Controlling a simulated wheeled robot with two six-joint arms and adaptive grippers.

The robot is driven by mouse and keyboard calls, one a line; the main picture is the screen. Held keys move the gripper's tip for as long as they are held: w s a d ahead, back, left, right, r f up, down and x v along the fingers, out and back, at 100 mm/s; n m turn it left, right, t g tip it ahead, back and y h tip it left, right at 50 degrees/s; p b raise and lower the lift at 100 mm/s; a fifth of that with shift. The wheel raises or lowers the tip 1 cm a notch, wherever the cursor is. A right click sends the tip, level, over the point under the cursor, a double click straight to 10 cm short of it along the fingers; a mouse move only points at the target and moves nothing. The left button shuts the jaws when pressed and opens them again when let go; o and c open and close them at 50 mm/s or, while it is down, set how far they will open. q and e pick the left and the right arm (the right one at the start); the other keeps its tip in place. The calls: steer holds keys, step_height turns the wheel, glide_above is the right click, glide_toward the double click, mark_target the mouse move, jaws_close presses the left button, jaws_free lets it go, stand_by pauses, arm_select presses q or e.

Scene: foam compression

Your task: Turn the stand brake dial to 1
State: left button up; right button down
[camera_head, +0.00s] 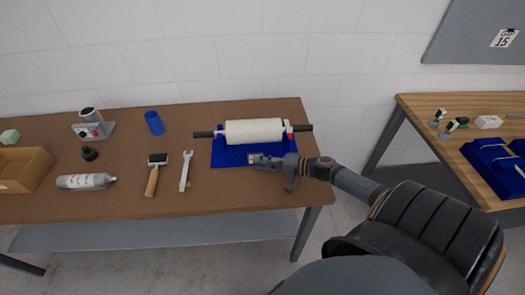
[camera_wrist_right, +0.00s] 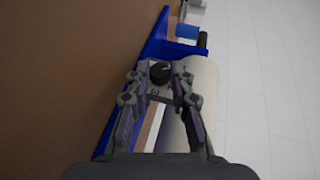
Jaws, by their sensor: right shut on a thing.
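The blue stand (camera_head: 228,156) on the brown table holds a cream roll (camera_head: 254,132) lying across it on a bar with black ends. My right gripper (camera_head: 262,159) is low at the stand's front edge and hides the dial in the head view. In the right wrist view, the black brake dial (camera_wrist_right: 160,73) with a pale pointer mark sits between the fingertips of my right gripper (camera_wrist_right: 159,76), which is shut on it. Small marks near the dial are too small to read. My left gripper is not in view.
A second table (camera_head: 425,112) with blue trays stands at the right, across a gap.

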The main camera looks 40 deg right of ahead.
steer(key=shift+s+f, duration=0.1)
steer(key=shift+f, duration=0.05)
steer(key=c, duration=1.3)
jaws_free()
steer(key=shift+o, duration=0.7)
steer(key=shift+a, duration=0.1)
